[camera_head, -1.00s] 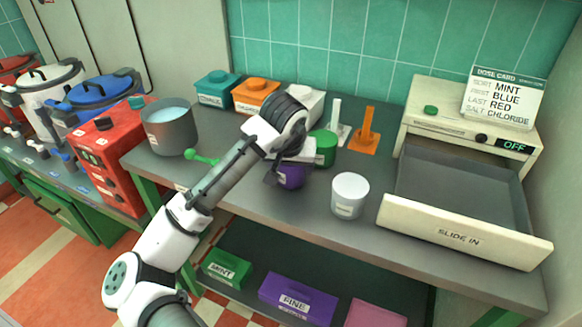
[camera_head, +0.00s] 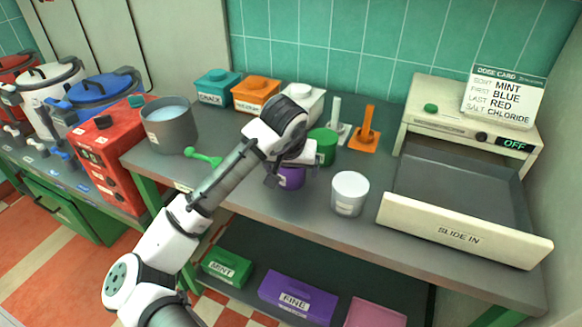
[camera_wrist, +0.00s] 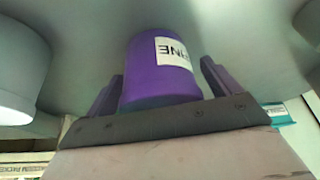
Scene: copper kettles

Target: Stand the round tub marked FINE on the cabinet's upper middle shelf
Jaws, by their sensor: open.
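The round purple tub (camera_head: 292,178) stands on the grey counter, partly hidden behind my arm's end in the head view. In the wrist view the tub (camera_wrist: 160,75) shows a white label, upside down and reading FINE in part. My gripper (camera_wrist: 163,72) is open, with one finger on each side of the tub. A gap shows at the right finger; the left finger is very close to the tub, and I cannot tell if it touches. No open cabinet shelf shows in the head view; pale panels (camera_head: 92,38) stand at the upper left.
A white tub (camera_head: 349,190) stands right of the purple one, and a green tub (camera_head: 325,146) just behind it. A grey pot (camera_head: 170,125) and green spoon (camera_head: 203,156) are left. A slide-in drawer (camera_head: 464,236) juts out at right. A purple FINE bin (camera_head: 297,299) is below.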

